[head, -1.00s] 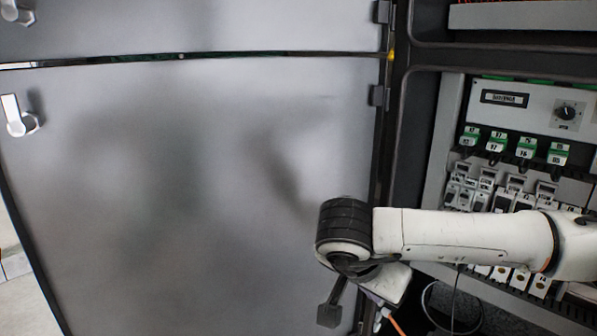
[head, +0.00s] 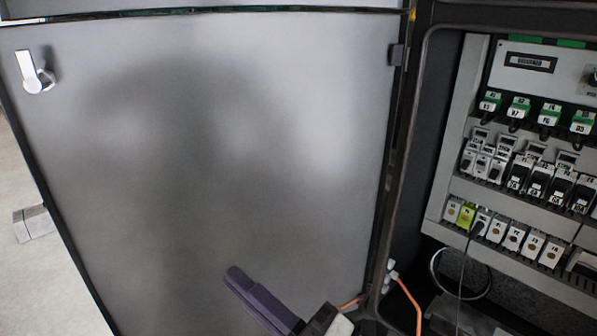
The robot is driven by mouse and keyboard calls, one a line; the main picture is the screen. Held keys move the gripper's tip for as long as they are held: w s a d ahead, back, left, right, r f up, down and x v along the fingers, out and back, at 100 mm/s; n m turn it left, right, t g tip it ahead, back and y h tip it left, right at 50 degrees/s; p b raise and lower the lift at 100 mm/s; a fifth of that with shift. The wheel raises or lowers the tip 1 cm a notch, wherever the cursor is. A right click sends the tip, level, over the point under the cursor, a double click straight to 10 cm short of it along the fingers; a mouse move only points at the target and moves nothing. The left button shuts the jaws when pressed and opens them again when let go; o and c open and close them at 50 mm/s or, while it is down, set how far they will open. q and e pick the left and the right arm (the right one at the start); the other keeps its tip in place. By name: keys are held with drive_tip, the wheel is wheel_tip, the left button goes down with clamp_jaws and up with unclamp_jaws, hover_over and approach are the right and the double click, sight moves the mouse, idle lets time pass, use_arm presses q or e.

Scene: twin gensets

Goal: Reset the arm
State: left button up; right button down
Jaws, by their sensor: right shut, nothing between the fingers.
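My right gripper (head: 240,281) shows at the bottom edge, in front of the lower part of the grey cabinet door (head: 215,170). Its dark purple fingers point up and to the left and are shut together with nothing between them. Only the fingers and a bit of the dark and white wrist show; the rest of my right arm is below the picture. My left gripper is not in view.
The grey door with a silver handle (head: 35,72) stands open at the left. To the right, the open cabinet holds rows of breakers (head: 540,185) and lower sockets (head: 515,237). An orange cable (head: 407,297) hangs near the door's edge. Pale floor (head: 28,195) shows far left.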

drive_tip(key=d+f+m+t+h, duration=0.1)
drive_tip(key=d+f+m+h, duration=0.5)
drive_tip(key=d+f+m, duration=0.4)
drive_tip(key=d+f+m+t+h, duration=0.1)
drive_tip(key=d+f+m+h, duration=0.5)
drive_tip(key=f, duration=0.6)
drive_tip(key=s+d+f+m+g+h, duration=0.2)
drive_tip(key=s+d+f+m+g, duration=0.1)
drive_tip(key=s+f, duration=0.4)
drive_tip(key=s+d+f+m+g+h, duration=0.2)
drive_tip(key=s+d+f+m+g, duration=0.1)
drive_tip(key=s+f, duration=0.4)
drive_tip(key=d+m, duration=0.1)
drive_tip(key=m, duration=0.1)
drive_tip(key=shift+d+f+m, duration=0.3)
drive_tip(key=shift+d+f, duration=0.05)
drive_tip(key=shift+f, duration=0.05)
